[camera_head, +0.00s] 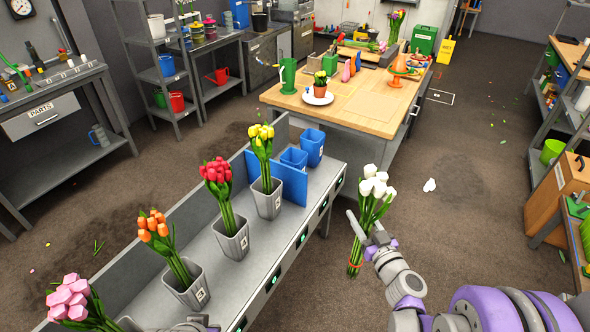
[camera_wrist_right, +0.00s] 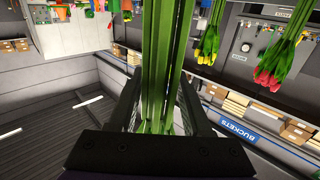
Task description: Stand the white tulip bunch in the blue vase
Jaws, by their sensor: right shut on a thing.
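My right gripper (camera_head: 364,232) is shut on the green stems of the white tulip bunch (camera_head: 374,188). The bunch is nearly upright, heads up, to the right of the grey bench and clear of it. A red band shows low on its stems. In the right wrist view the stems (camera_wrist_right: 166,60) run between the fingers. Two blue containers stand at the bench's far end: a taller one (camera_head: 313,146) and a lower one (camera_head: 293,158) beside it. I cannot tell which is the blue vase. A grey part at the bottom edge may be my left gripper; its fingers are hidden.
Grey numbered pots with yellow (camera_head: 261,140), red (camera_head: 216,172), orange (camera_head: 155,226) and pink (camera_head: 68,297) tulips line the bench (camera_head: 225,290). A blue panel (camera_head: 291,181) stands beside the yellow bunch's pot. A wooden-topped table (camera_head: 370,105) is behind. Floor to the right is mostly clear.

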